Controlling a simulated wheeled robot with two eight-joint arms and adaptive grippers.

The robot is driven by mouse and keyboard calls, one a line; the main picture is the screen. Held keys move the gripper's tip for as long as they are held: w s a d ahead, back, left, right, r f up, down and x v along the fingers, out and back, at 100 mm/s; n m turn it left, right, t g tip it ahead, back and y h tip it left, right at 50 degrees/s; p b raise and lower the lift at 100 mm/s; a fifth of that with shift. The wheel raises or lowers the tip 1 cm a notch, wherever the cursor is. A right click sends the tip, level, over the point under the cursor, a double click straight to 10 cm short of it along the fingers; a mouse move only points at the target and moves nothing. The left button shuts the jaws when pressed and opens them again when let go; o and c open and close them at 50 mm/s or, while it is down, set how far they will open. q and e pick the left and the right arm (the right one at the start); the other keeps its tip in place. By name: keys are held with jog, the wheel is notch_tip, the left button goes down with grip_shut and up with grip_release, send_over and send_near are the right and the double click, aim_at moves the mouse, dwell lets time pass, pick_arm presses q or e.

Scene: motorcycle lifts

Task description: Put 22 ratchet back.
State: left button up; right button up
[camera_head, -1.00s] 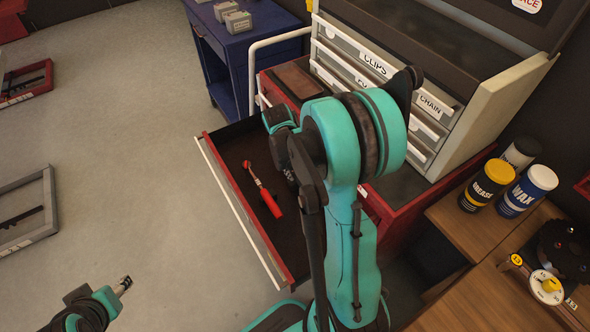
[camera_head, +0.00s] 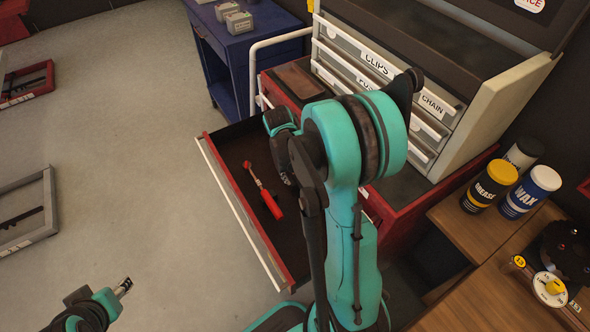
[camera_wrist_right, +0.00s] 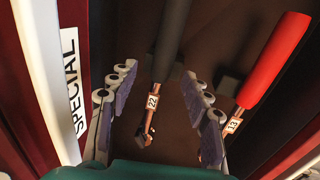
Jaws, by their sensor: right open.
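The 22 ratchet (camera_wrist_right: 153,101) has a black handle and a copper-coloured shank with a "22" tag. In the right wrist view it lies lengthwise between the spread fingers of my right gripper (camera_wrist_right: 157,108), apparently on the dark drawer floor. I cannot tell whether a finger touches it. A red-handled ratchet tagged 13 (camera_wrist_right: 235,122) lies to its right; the red one also shows in the head view (camera_head: 264,192). The open drawer (camera_head: 240,218) bears a "SPECIAL" label (camera_wrist_right: 72,95). In the head view my right arm hides the 22 ratchet. My left gripper (camera_head: 123,287) is low at left, its jaws unclear.
A red cabinet with a grey drawer unit (camera_head: 385,85) stands behind the drawer. A blue cart (camera_head: 240,50) is at the back. Grease (camera_head: 490,186) and wax (camera_head: 529,193) cans stand on a wooden bench at right. Floor trays lie at left; the floor between is clear.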

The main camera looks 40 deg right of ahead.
notch_tip(320, 180, up, 12)
jog(key=a, duration=0.2)
jog(key=shift+w+a, duration=0.15)
jog(key=shift+f, duration=0.1)
